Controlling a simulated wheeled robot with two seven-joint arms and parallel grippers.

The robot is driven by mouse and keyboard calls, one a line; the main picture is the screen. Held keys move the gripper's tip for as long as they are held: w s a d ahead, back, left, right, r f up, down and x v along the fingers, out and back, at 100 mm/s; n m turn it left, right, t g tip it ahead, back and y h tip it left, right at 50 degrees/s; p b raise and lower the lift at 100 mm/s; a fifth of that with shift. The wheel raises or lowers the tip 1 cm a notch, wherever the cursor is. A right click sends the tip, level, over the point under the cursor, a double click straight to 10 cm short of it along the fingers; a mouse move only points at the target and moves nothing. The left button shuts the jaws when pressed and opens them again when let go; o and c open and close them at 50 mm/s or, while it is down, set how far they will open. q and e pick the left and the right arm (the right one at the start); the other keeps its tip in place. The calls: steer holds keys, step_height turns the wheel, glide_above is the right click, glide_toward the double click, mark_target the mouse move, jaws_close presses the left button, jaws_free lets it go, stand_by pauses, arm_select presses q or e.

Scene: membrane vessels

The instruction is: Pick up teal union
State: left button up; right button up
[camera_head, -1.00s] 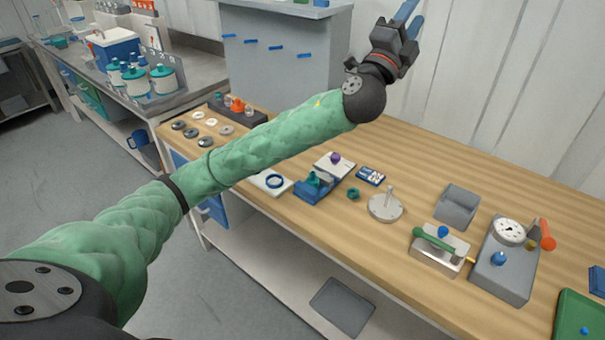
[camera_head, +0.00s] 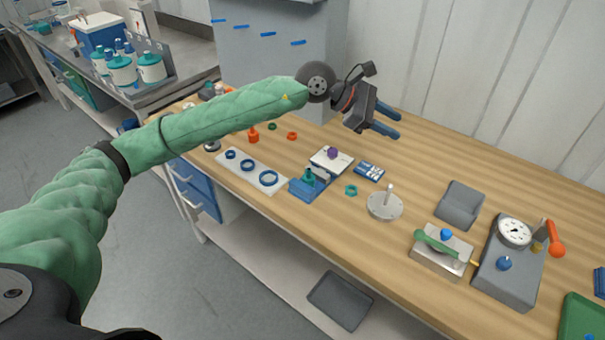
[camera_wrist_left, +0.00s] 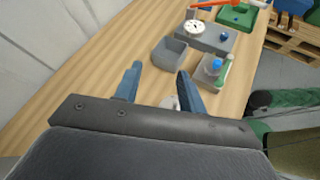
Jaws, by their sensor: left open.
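A small teal ring-shaped piece (camera_head: 351,190) lies on the wooden bench, left of a round metal disc with an upright pin (camera_head: 385,205). Another teal piece (camera_head: 309,176) sits on a blue fixture (camera_head: 307,189) to its left. I cannot tell for sure which of the two is the union. My left gripper (camera_head: 395,124) is open and empty, raised over the back of the bench, behind and right of both pieces. Its blue fingers also show apart in the left wrist view (camera_wrist_left: 157,76), where neither teal piece can be made out. My right gripper is not in view.
A white plate with blue rings (camera_head: 250,170) lies left of the fixture. A grey bin (camera_head: 459,205), a metal block with a green handle (camera_head: 441,250) and a gauge box (camera_head: 512,262) stand to the right. A grey panel and wall bound the back.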

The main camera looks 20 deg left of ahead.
arm_select(q)
steer(key=a+f+m+g+y, duration=0.1)
steer(key=a+f+m+y, duration=0.2)
steer(key=a+f+y, duration=0.55)
steer(key=m+g+y, duration=0.2)
steer(key=m+y, duration=0.1)
steer(key=y, duration=0.1)
glide_above(309, 169)
step_height(309, 169, down, 3)
steer(key=shift+a+r, duration=0.15)
steer(key=shift+r, duration=0.05)
steer(key=shift+s+a, duration=0.1)
steer(key=shift+f+p, duration=0.5)
steer(key=shift+f, duration=0.75)
steer(key=f+p, duration=0.1)
steer(key=f, duration=0.1)
steer(key=f+p, duration=0.2)
steer(key=shift+d+f, duration=0.2)
steer(key=shift+f, duration=0.45)
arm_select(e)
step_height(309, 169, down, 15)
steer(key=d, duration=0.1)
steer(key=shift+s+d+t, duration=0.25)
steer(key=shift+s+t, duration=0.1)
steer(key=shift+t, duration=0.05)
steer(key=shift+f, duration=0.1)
arm_select(q)
steer(key=c, duration=0.6)
